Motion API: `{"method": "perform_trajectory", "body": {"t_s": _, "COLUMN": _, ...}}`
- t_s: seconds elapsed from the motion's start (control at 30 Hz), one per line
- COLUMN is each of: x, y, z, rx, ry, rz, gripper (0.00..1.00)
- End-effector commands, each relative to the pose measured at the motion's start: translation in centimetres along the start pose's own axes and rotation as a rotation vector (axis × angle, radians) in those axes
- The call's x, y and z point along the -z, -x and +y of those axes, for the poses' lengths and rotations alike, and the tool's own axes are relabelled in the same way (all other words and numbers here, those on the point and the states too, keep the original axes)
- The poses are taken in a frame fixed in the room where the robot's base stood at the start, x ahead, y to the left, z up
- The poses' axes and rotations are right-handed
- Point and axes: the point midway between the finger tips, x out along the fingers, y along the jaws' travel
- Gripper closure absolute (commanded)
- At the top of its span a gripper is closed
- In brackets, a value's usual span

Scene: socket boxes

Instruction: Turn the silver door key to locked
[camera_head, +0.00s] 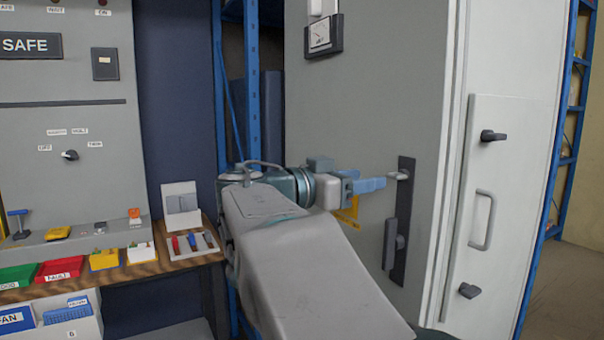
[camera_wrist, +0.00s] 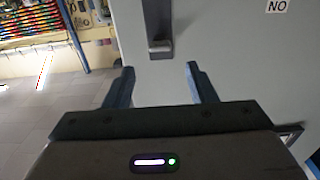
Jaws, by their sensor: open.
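A small silver piece, which looks like the door key (camera_head: 402,175), sticks out near the top of a dark lock plate (camera_head: 404,222) on the grey cabinet side. My gripper (camera_head: 384,183) points at it from the left, its blue fingers just short of it. In the wrist view my gripper (camera_wrist: 158,78) is open and empty. A light block (camera_wrist: 160,46) at the end of the dark plate (camera_wrist: 157,16) shows ahead, between the finger lines. I cannot tell from these views which way the key is turned.
A dark handle (camera_head: 393,243) sits lower on the plate. The white door (camera_head: 510,220) at right has a bar handle and two dark latches. A bench with coloured bins (camera_head: 104,259) stands at left.

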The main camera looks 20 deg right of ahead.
Motion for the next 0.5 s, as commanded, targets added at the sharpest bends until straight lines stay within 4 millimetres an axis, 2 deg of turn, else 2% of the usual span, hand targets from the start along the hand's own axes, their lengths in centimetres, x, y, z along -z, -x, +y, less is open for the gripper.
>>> {"method": "perform_trajectory", "body": {"t_s": 0.03, "x": 0.1, "y": -1.3, "z": 0.1, "rx": -0.006, "ry": 0.001, "rz": -0.001, "gripper": 0.49}}
{"method": "perform_trajectory", "body": {"t_s": 0.2, "x": 0.0, "y": -4.6, "z": 0.1, "rx": -0.004, "ry": 0.002, "rz": -0.002, "gripper": 0.49}}
{"method": "perform_trajectory", "body": {"t_s": 0.33, "x": 0.0, "y": -6.3, "z": 0.0, "rx": -0.003, "ry": 0.001, "rz": -0.002, "gripper": 0.49}}
{"method": "perform_trajectory", "body": {"t_s": 0.5, "x": 0.0, "y": -7.3, "z": 0.0, "rx": -0.001, "ry": 0.001, "rz": -0.001, "gripper": 0.49}}
